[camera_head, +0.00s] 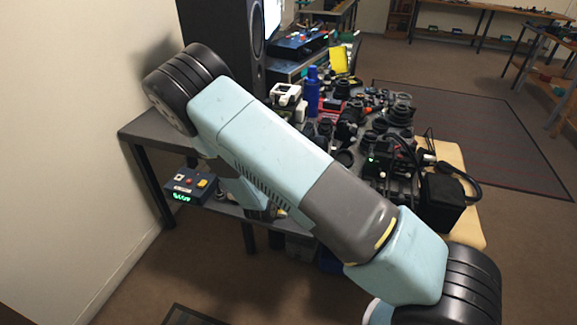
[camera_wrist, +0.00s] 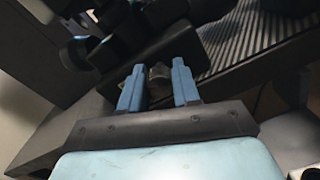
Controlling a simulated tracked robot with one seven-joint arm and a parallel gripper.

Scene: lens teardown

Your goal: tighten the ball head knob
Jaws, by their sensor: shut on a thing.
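In the wrist view my gripper (camera_wrist: 158,70) has its two blue fingers on either side of a small dark grey knob (camera_wrist: 160,80), the ball head knob by its place between them. The fingers are shut on it. The ball head's body is hard to tell from the dark parts around the fingertips. In the head view my own arm crosses the middle of the picture, and I cannot make out the gripper or the knob there.
A workbench (camera_head: 143,126) is crowded with lenses and dark camera parts. A blue bottle (camera_head: 312,92) and a black speaker (camera_head: 222,40) stand toward its back. A control box (camera_head: 190,186) with a green display sits below the bench top. A ribbed dark surface (camera_wrist: 245,40) lies beyond the fingers.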

